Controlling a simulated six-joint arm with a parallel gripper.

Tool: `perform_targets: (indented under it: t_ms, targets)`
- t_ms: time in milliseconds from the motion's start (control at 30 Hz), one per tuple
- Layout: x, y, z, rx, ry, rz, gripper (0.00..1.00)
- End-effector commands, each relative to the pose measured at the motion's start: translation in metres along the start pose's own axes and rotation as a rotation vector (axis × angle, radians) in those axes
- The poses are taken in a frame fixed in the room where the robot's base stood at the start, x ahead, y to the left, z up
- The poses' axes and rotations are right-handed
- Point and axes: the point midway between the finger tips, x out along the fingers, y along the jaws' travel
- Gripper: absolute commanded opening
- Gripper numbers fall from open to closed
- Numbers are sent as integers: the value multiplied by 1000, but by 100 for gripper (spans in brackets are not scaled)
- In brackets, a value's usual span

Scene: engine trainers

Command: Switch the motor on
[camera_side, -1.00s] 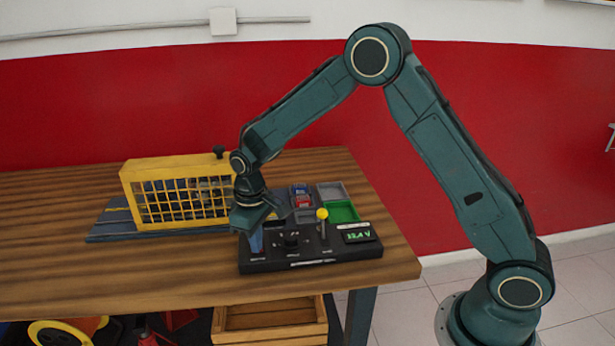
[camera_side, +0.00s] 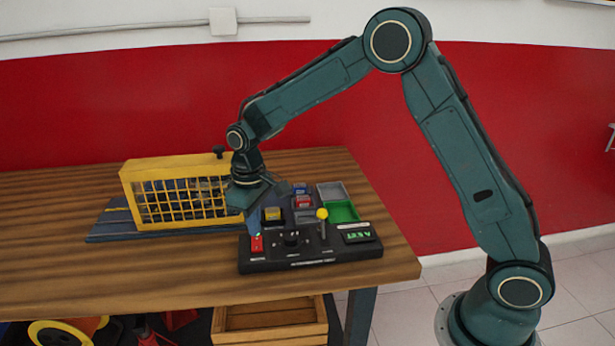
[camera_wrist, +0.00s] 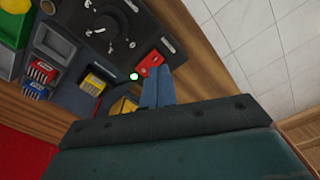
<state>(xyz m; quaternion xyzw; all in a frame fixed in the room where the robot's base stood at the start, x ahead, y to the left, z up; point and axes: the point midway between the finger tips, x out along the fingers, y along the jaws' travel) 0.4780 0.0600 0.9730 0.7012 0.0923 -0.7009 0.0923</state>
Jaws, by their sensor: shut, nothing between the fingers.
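The black control panel (camera_side: 305,262) lies near the table's front edge. A red rocker switch (camera_side: 257,243) is at its left end, and also shows in the wrist view (camera_wrist: 150,62). I cannot tell which way it is tipped. My gripper (camera_side: 254,226) is shut and empty, its blue fingers just behind the red switch. In the wrist view the fingertips (camera_wrist: 161,72) are close by the switch; whether they touch it is unclear. The yellow cage (camera_side: 180,158) stands at the back left over a dark base, with the parts inside hard to make out.
The panel also carries a black knob (camera_side: 291,239), a yellow-tipped lever (camera_side: 322,214) and a lit green voltage display (camera_side: 358,236). Behind it are a green tray (camera_side: 342,212), a grey tray (camera_side: 332,191) and small red, blue and yellow blocks.

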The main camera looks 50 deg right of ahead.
Motion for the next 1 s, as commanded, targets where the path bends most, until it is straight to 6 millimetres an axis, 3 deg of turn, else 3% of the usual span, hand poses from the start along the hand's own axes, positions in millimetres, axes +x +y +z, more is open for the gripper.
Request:
perform_targets:
  t_ms: [333, 833, 1000]
  targets:
    - [-19, 0, 0, 0, 0, 0, 0]
    - [-23, 0, 1, 1, 2, 0, 0]
    - [-37, 1, 9, 10, 20, 3, 0]
